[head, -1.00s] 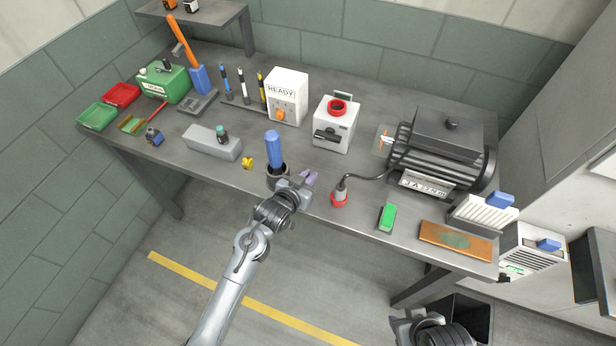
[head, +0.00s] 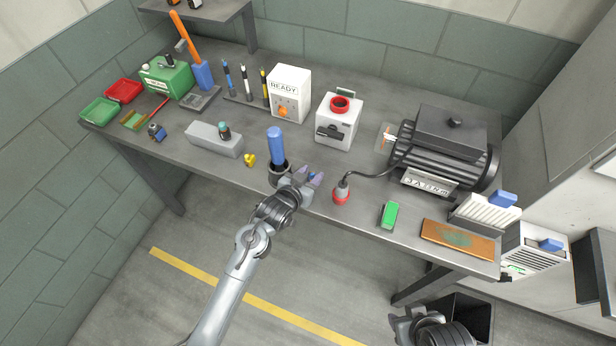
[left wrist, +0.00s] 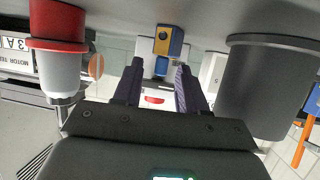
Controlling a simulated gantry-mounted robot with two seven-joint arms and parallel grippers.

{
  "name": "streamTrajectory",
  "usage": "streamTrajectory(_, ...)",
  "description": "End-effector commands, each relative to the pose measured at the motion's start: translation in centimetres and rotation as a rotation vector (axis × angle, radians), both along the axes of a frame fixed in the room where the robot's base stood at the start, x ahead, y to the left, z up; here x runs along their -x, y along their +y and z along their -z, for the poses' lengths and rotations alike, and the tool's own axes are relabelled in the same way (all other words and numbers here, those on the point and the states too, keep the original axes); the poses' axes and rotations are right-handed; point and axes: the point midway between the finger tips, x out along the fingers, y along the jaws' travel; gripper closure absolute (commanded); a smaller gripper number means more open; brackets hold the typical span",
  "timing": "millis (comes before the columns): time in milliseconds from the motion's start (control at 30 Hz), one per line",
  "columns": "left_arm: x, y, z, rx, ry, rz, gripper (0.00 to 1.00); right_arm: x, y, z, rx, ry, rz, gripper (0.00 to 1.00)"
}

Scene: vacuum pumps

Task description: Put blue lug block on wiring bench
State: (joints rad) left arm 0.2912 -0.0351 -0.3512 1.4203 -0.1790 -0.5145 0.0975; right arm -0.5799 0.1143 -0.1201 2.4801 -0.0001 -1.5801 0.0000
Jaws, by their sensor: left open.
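A small blue-and-yellow block with a round feature on its yellow face, which looks like the blue lug block (left wrist: 168,42), is on the grey bench (head: 368,192). In the left wrist view it appears just beyond and between the fingertips; in the head view only a small blue bit (head: 311,175) shows between the fingers. My left gripper (head: 314,178) is open at the bench's front edge, its fingers (left wrist: 154,84) apart with nothing held. My right gripper (head: 402,322) is at the bottom right, below the bench; its jaws are unclear.
A dark cup with a blue handle (head: 276,145) stands close left of my left gripper, and a red-and-white corded piece (head: 341,192) close right. Behind stands a white box with a red ring (head: 338,122). A large motor (head: 440,150) fills the right. A green block (head: 389,214) lies near the edge.

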Motion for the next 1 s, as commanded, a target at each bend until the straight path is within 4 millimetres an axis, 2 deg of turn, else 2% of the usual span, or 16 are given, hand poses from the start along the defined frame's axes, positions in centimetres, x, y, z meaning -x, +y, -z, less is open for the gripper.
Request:
streamTrajectory(267, 1.7, 1.0, -0.8, 0.000, 0.001, 0.000, 0.59, 0.0, -0.1, -0.4, 0.003, 0.001, -0.001, 0.57)
streamTrajectory(700, 7.4, 4.0, -3.4, -0.001, 0.001, -0.001, 0.59, 0.0, -0.2, -1.2, 0.010, 0.001, -0.006, 0.57)
streamTrajectory(1000, 8.8, 4.7, -4.1, -0.001, 0.000, 0.000, 0.59, 0.0, -0.2, -1.4, 0.007, 0.001, -0.004, 0.57)
